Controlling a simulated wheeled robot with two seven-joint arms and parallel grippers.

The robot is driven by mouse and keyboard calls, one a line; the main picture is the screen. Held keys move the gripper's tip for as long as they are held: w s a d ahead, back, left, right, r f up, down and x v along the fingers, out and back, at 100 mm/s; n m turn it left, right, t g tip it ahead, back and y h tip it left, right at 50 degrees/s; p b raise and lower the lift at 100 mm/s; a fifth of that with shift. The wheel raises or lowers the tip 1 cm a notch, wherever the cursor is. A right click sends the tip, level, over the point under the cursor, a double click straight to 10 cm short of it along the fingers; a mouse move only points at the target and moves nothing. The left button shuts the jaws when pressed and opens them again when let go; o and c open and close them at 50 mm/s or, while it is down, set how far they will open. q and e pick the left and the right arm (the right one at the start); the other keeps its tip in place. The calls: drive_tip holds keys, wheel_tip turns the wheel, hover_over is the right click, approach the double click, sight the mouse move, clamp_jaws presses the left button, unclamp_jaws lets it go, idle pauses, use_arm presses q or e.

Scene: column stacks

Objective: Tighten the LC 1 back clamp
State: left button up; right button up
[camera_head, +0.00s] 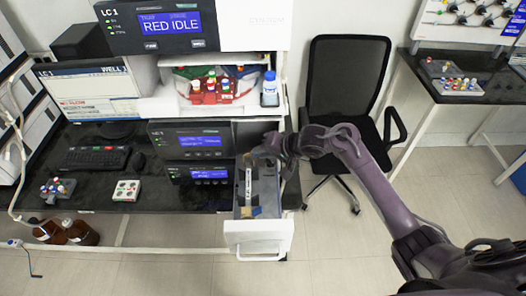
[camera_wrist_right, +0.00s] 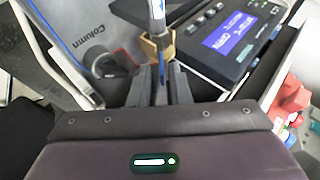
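The LC 1 column drawer (camera_head: 258,236) is pulled out at the front of the LC 1 stack. A slim pale column (camera_head: 248,186) stands lengthwise in it, with a tan clamp (camera_head: 255,211) at its near end. My right gripper (camera_head: 262,156) reaches over the back of the drawer. In the right wrist view, its dark fingers (camera_wrist_right: 161,86) straddle the column line beside a tan back clamp (camera_wrist_right: 157,48). The column (camera_wrist_right: 158,14) runs up from that clamp. Whether the fingers touch or grip the clamp is unclear. My left gripper is out of view.
Lower panels (camera_head: 190,139) stand left of the drawer, and the wrist view shows a lit panel (camera_wrist_right: 232,38) close by. A black chair (camera_head: 347,80) is to the right. Open floor (camera_head: 340,245) lies in front.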

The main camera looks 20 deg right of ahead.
drive_tip(key=shift+w+a, duration=0.15)
drive_tip(key=shift+a, duration=0.05)
clamp_jaws()
